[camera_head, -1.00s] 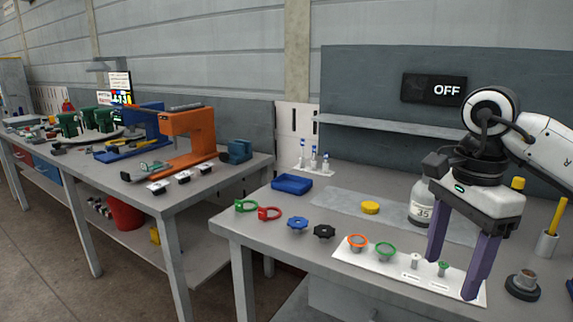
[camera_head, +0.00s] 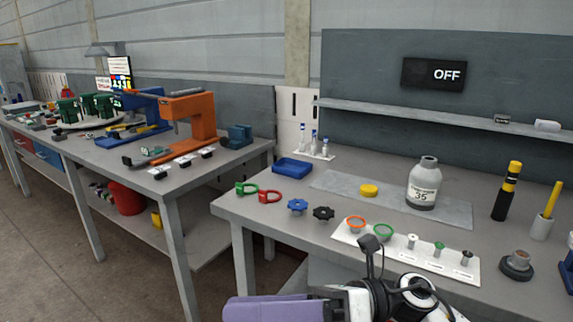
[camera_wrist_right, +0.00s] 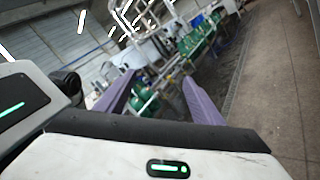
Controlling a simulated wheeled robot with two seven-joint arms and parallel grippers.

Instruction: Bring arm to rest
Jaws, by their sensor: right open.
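My right arm (camera_head: 385,300) is folded low at the bottom of the head view, in front of the near bench's front edge. My right gripper (camera_head: 240,308) points left there, with its purple finger seen from the side and partly cut off by the frame. In the right wrist view my right gripper (camera_wrist_right: 155,88) shows two purple fingers spread apart with nothing between them. It is open and empty, aimed away from the bench items. My left gripper is in no view.
An orange machine (camera_head: 190,125) stands on the bench at left. Floor (camera_head: 60,240) is clear at left.

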